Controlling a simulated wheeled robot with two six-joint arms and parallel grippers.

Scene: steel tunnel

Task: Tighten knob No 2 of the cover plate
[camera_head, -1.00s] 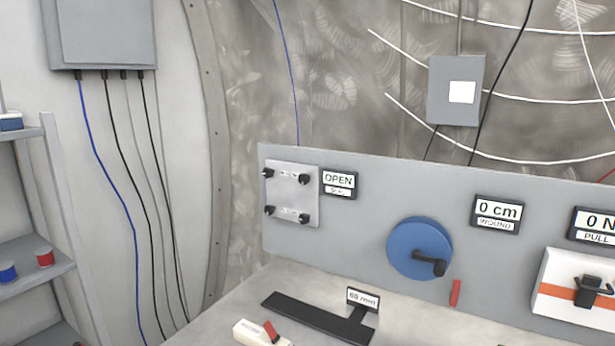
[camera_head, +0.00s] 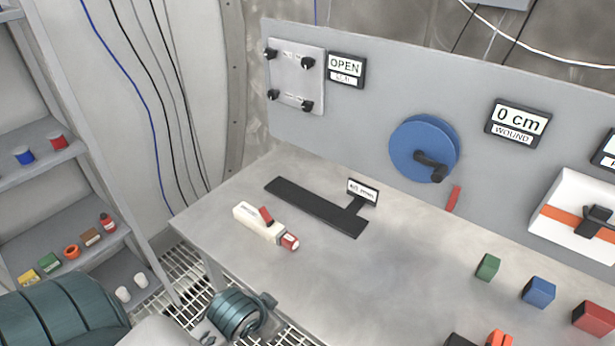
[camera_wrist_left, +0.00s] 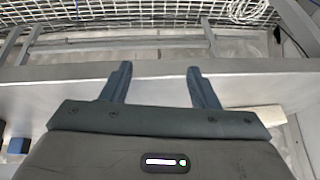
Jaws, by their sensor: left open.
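The cover plate (camera_head: 291,80) is a light grey square on the upright panel at the back left of the bench. Black knobs sit at its corners: upper left (camera_head: 270,54), upper right (camera_head: 307,63), lower left (camera_head: 273,94) and lower right (camera_head: 306,106). Their labels are too small to read, so I cannot tell which is No 2. A display (camera_head: 346,70) beside the plate reads OPEN. In the left wrist view my left gripper (camera_wrist_left: 158,68) is open, its fingers apart and empty by the bench edge, away from the plate. My right gripper is out of view.
The bench (camera_head: 350,270) holds a black T-shaped piece (camera_head: 315,207), a white tool with a red lever (camera_head: 260,222) and coloured blocks (camera_head: 538,291). A blue crank wheel (camera_head: 415,147) juts from the panel. Shelves (camera_head: 65,220) stand at left.

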